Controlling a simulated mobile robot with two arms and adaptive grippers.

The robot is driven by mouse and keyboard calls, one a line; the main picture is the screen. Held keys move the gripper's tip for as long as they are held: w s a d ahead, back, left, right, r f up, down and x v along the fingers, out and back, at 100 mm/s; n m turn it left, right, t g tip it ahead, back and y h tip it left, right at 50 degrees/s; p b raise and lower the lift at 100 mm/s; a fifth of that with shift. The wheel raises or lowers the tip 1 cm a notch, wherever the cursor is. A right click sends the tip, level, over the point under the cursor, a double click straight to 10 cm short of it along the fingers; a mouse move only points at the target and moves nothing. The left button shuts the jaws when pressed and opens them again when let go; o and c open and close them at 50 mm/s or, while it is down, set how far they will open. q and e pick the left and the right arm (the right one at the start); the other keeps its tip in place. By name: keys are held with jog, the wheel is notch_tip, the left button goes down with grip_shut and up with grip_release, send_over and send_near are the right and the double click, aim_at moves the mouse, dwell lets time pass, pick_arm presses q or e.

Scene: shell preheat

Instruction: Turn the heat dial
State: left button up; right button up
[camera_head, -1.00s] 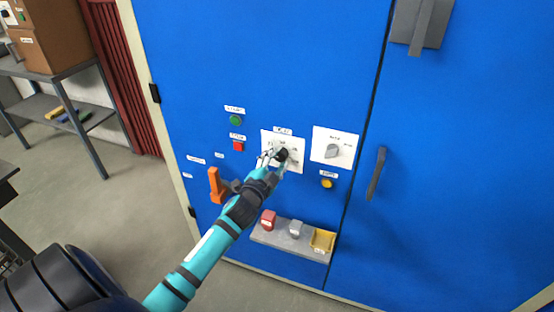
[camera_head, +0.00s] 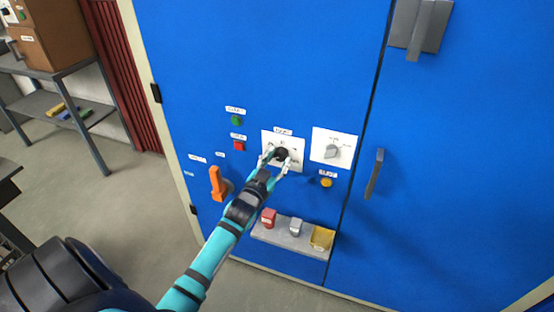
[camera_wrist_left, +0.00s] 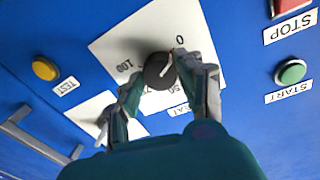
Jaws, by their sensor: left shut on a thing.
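The heat dial is a round black knob (camera_head: 282,153) on a white plate (camera_head: 296,139) on the blue cabinet door. Part of the plate's lettering is hidden by the fingers. My right gripper is not in view.
A second grey dial (camera_head: 332,152) sits to the right, above a yellow button (camera_head: 326,183). A green button (camera_head: 236,120), a red button (camera_head: 238,146) and an orange handle (camera_head: 216,184) are to the left. A grey shelf (camera_head: 290,241) with small blocks juts out below.

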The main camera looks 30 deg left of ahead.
pick_arm(q)
jog(key=shift+f, duration=0.1)
dwell(0.4)
jog(key=o, duration=1.2)
jog(key=shift+c, duration=0.2)
jog(key=s+d, duration=0.2)
jog(key=s, duration=1)
